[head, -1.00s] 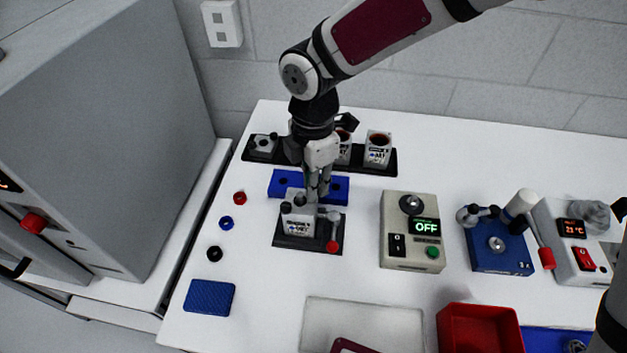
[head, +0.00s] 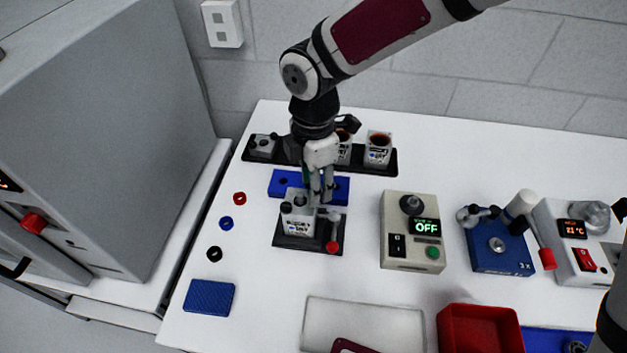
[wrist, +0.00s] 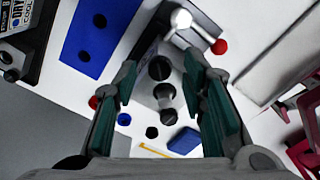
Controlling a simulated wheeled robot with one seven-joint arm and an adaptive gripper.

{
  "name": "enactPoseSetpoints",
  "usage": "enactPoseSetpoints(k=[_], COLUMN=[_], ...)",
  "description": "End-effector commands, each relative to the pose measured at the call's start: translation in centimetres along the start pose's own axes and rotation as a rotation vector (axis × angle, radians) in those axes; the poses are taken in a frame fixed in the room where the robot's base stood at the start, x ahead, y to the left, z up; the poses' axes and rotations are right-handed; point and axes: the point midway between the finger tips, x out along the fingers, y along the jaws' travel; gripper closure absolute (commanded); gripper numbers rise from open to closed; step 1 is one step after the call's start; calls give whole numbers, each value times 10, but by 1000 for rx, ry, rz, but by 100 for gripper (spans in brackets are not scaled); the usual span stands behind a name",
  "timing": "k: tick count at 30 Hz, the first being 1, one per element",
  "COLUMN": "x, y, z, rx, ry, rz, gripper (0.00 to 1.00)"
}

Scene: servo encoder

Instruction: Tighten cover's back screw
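The white servo unit (head: 297,225) stands upright on a dark base (head: 311,244), with black screw heads (head: 300,200) on its cover. In the wrist view, black screws (wrist: 160,68) line up on the pale cover between my fingers. My gripper (head: 320,200) points down over the back right of the cover; its fingers hide part of the top. In the wrist view my gripper (wrist: 160,66) is open, with a finger on each side of the farthest screw and visible gaps. Contact cannot be told.
A clamp lever with a red knob (head: 332,247) sits at the base's right. A blue block with holes (head: 283,183) and a black rack (head: 258,155) with cups are behind. A grey device reading OFF (head: 408,250) stands right. Small rings (head: 226,223) lie left.

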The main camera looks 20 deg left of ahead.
Motion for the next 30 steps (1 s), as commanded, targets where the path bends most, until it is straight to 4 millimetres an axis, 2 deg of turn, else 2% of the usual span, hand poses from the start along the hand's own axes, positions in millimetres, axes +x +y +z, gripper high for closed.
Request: enactPoseSetpoints(k=[7, 21, 24, 30], x=[-10, -98, -110, -120], y=[1, 1, 1, 0], z=[0, 0, 1, 0], rx=[1, 1, 2, 0], ry=[-1, -1, -1, 0], rz=[2, 3, 2, 0], gripper=[62, 62, 62, 62])
